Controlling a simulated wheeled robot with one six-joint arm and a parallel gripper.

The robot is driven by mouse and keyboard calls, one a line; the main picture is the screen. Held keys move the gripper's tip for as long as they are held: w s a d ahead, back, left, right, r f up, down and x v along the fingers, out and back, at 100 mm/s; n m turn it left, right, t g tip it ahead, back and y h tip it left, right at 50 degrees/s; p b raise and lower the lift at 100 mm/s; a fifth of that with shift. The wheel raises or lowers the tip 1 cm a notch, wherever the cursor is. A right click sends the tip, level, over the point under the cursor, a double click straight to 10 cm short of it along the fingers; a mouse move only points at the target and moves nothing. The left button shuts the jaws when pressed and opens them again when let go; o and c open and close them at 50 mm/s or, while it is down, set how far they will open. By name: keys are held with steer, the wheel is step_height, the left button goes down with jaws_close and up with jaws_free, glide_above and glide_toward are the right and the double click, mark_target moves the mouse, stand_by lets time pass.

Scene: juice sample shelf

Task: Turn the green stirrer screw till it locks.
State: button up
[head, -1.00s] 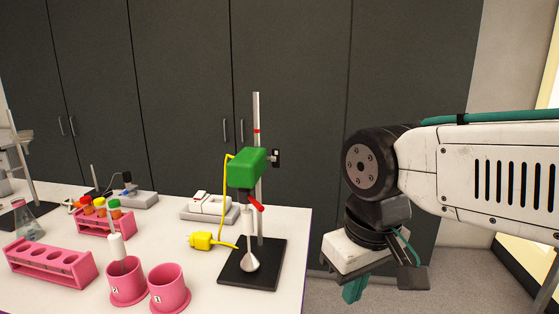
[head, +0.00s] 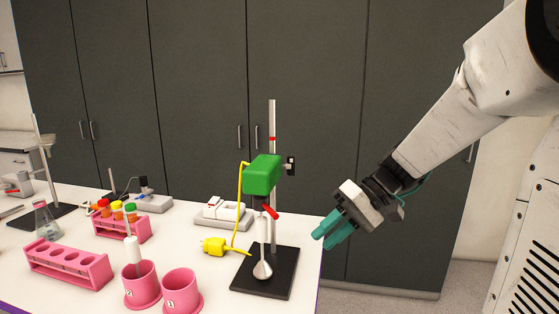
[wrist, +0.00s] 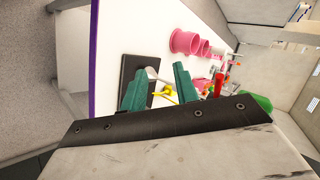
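The green stirrer (head: 262,175) is clamped on an upright metal rod (head: 272,125) above a black base plate (head: 265,272). A small black clamp part (head: 291,165), possibly the screw, sticks out on the right of the rod; its lock state cannot be told. A red lever (head: 271,212) sits below the motor. My gripper (head: 328,236) is open and empty, beyond the table's right edge, right of and lower than the stirrer. The wrist view shows its two teal fingers apart (wrist: 160,78), with the base plate (wrist: 132,68) beyond them and part of the green stirrer (wrist: 256,101) at right.
A yellow plug (head: 215,246) with its cable lies left of the stand. Pink cups (head: 182,293) and pink racks (head: 70,265) stand at the left front. A white scale (head: 223,213) is behind. Dark cabinets (head: 200,90) close off the back; floor is free at right.

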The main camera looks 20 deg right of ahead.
steer(key=w+d+r+n+t+y, duration=0.45)
steer(key=w+d+t, duration=0.2)
steer(key=w, duration=0.35)
steer(key=n+t, duration=0.2)
steer(key=n, duration=0.5)
glide_toward(289, 166)
steer(key=w+r, duration=0.1)
steer(key=x, duration=0.7)
steer(key=shift+r, duration=0.25)
steer(key=shift+a+y, duration=0.1)
steer(key=shift+y, duration=0.15)
jaws_close()
